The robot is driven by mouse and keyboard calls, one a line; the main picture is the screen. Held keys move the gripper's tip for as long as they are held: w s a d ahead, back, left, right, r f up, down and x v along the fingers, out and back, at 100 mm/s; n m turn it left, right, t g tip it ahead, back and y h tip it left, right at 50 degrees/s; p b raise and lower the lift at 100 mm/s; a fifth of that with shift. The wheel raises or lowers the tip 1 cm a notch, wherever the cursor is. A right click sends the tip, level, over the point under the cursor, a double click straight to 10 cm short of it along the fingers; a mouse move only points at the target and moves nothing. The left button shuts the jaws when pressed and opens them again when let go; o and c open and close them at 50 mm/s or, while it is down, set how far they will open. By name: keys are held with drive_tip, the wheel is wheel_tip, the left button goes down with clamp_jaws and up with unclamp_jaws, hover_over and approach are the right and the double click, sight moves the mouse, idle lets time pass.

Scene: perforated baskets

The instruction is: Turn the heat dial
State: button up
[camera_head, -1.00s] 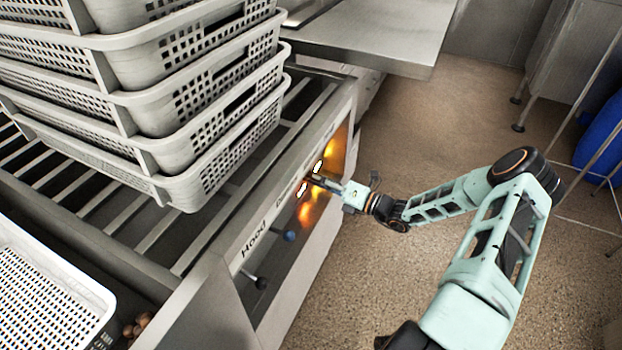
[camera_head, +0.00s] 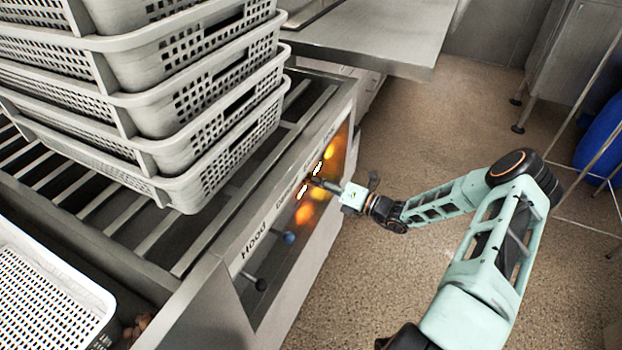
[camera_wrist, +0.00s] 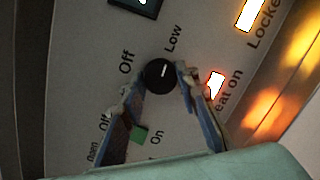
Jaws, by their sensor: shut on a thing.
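The heat dial (camera_wrist: 161,74) is a small round black knob with a white mark, on a pale panel between the words "Off" and "Low" in the wrist view. My gripper (camera_wrist: 159,79) has one finger on each side of the knob and is shut on it. In the head view my gripper (camera_head: 316,182) reaches the front control panel (camera_head: 306,200) from the right, and its fingertips and the dial are hard to make out there.
Lit white indicators and orange glows show on the panel beside my gripper. A blue knob (camera_head: 289,237) and a dark lever (camera_head: 261,284) lie nearer. Stacked grey perforated baskets (camera_head: 190,145) stand on the roller rack.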

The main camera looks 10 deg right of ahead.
drive_tip(key=n+y+b, duration=0.1)
drive_tip(key=n, duration=0.8)
drive_tip(key=n+y+b, duration=0.1)
drive_tip(key=n, duration=0.8)
drive_tip(key=shift+w+d+f+n+g, duration=0.1)
drive_tip(key=shift+f+n+g, duration=0.1)
drive_tip(key=shift+n+g, duration=0.15)
drive_tip(key=shift+n+b, duration=0.25)
drive_tip(key=shift+b, duration=0.05)
drive_tip(key=o, duration=1.2)
drive_tip(key=shift+c, duration=0.2)
